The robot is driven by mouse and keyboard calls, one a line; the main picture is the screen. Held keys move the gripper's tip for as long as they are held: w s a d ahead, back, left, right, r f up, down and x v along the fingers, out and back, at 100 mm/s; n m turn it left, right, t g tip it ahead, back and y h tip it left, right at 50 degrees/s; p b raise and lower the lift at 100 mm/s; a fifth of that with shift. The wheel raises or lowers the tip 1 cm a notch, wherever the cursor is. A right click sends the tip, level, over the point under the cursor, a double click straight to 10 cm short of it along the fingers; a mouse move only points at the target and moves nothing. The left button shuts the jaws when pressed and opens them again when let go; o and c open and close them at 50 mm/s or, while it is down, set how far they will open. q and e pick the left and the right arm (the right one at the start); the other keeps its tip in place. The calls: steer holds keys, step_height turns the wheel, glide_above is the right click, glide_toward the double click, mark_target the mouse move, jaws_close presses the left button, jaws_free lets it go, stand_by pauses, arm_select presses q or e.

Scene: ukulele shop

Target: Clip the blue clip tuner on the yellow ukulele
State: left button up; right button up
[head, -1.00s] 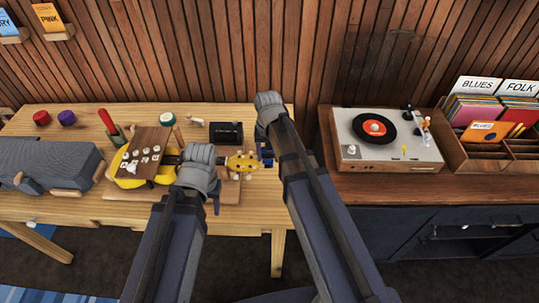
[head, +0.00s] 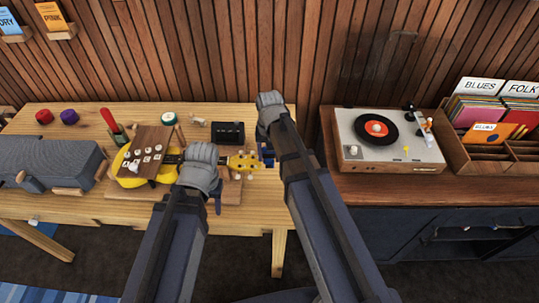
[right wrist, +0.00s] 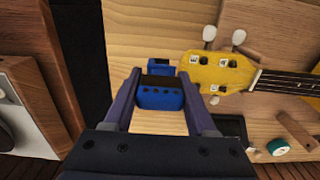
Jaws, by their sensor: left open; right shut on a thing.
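The yellow ukulele (head: 133,180) lies on the wooden table, its headstock (head: 243,162) pointing right. In the right wrist view the headstock (right wrist: 210,72) is close on the right of the tuner. My right gripper (right wrist: 160,98) is shut on the blue clip tuner (right wrist: 160,95), which is apart from the headstock in that view. The tuner (head: 267,155) shows partly beside my right arm in the head view. My left gripper (head: 214,192) is open over the neck, just left of the headstock; its hand hides part of the neck, and contact cannot be told.
A dark box (head: 228,132) stands behind the headstock. A grey case (head: 50,165) lies at the left. A record player (head: 388,140) stands on the cabinet at the right.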

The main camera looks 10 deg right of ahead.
steer(key=shift+w+a, duration=0.2)
steer(key=shift+a, duration=0.55)
steer(key=shift+w+a, duration=0.2)
steer(key=shift+a, duration=0.5)
stand_by(1.5)
steer(key=o, duration=1.4)
steer(key=shift+o, duration=0.2)
steer(key=shift+r, duration=0.1)
step_height(320, 180, up, 8)
steer(key=p, duration=0.7)
steer(key=shift+p, duration=0.4)
steer(key=shift+f, duration=0.2)
